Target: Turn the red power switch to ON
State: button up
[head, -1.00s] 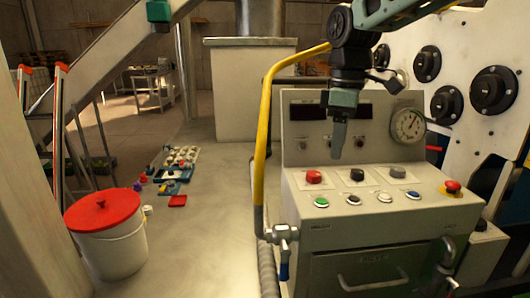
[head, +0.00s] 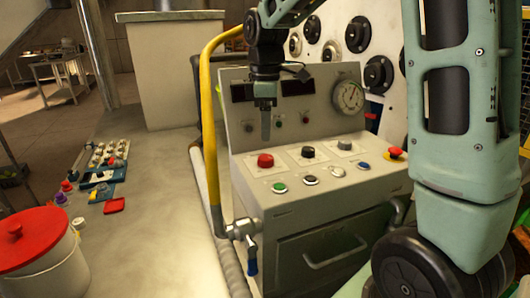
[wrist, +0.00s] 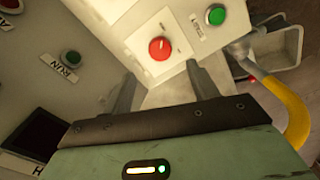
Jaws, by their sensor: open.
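The red power switch (head: 265,161) is a red knob on a white plate at the left of the control panel's sloped top. It also shows in the wrist view (wrist: 160,48), above and between my fingers. My gripper (head: 266,138) hangs pointing down above and behind the red knob in the head view. In the wrist view my gripper (wrist: 161,92) has its two fingers spread apart with nothing between them. The fingers look apart from the knob. The label by the knob is too small to read in the head view.
A black knob (head: 308,152) and a third knob stand right of the red one. A green button (head: 279,187) and several others line the front. A mushroom stop button (head: 396,153) is at the right. A yellow pipe (head: 208,120) runs along the panel's left side.

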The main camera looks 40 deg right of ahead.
aim_at(266, 157)
notch_tip(266, 157, down, 8)
jog(key=shift+f, duration=0.1)
dwell(0.4)
jog(key=c, duration=1)
